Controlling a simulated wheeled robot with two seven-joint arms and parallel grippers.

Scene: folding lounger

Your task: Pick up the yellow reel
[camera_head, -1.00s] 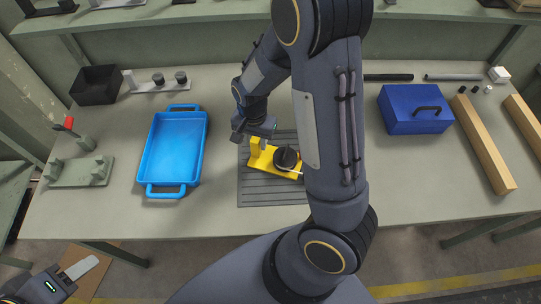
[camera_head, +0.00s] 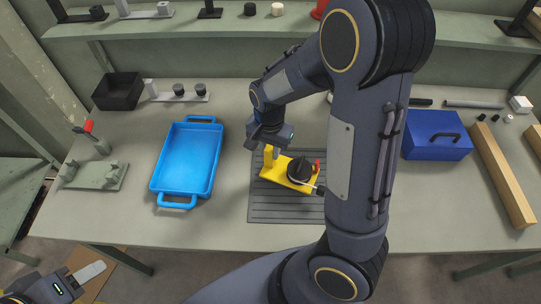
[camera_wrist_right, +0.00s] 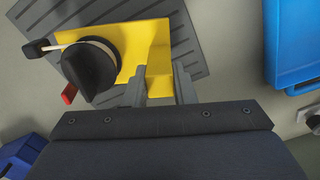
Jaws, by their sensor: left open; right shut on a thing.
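The yellow reel (camera_head: 288,172) has a yellow base, a black spool and a small red part. It is over the grey slatted mat (camera_head: 285,208); I cannot tell whether it touches the mat. My right gripper (camera_head: 270,147) is shut on the reel's upright yellow tab. In the right wrist view the fingers (camera_wrist_right: 160,84) stand either side of the tab of the yellow reel (camera_wrist_right: 125,40). My left gripper (camera_head: 82,276) is open at the lower left, partly cut off and far from the reel.
A blue tray (camera_head: 186,160) lies left of the mat. A black bin (camera_head: 119,92) and a grey rack (camera_head: 180,98) stand behind it. A green fixture (camera_head: 94,176) is at the far left. A blue box (camera_head: 436,136) and a wooden beam (camera_head: 502,178) are at the right.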

